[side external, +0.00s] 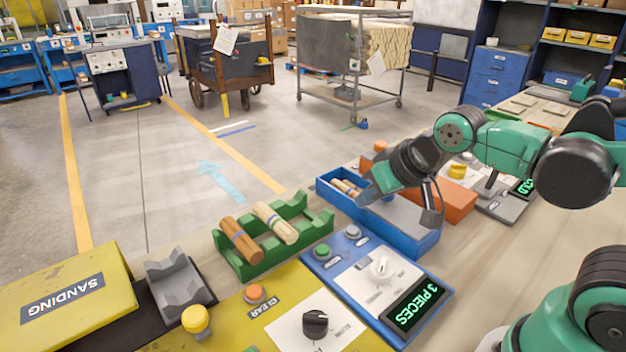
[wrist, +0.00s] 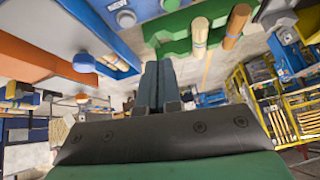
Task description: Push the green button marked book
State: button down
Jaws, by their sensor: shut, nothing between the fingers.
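A green button (side external: 322,250) sits at the far left corner of a blue panel (side external: 312,262). Its label is too small to read in the side view. A grey button (side external: 353,232) stands to its right on the same panel, apart from my gripper. My gripper (side external: 370,197) is in the air above and to the right of both buttons, over the blue tray. In the wrist view its two fingers (wrist: 158,86) are together with nothing between them. That view also shows a grey button (wrist: 126,18) beside a "NEW" label.
A green rack (side external: 250,266) holding two wood pieces stands left of the panel. A blue tray (side external: 415,240) lies behind it, with an orange block (side external: 455,204) beyond. The panel has a white knob (side external: 381,268) and a "3 PIECES" display (side external: 415,306). A yellow panel (side external: 215,325) lies left.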

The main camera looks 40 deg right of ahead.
jog(key=shift+s+d+r+n, duration=0.1)
jog(key=shift+s+d+n, duration=0.1)
jog(key=shift+s+n, duration=0.25)
jog(key=shift+s+d+r+n, duration=0.1)
jog(key=shift+s+d+n, duration=0.05)
jog(key=shift+s+n, duration=0.25)
jog(key=shift+r, duration=0.1)
notch_tip(320, 180, up, 3)
jog(key=n+g, duration=0.7)
jog(key=n, duration=1.1)
send_over(323, 249)
jog(key=shift+w+f, duration=0.1)
jog(key=shift+f, duration=0.1)
jog(key=shift+f, duration=0.1)
notch_tip(323, 249, down, 14)
jog(key=shift+r, duration=0.1)
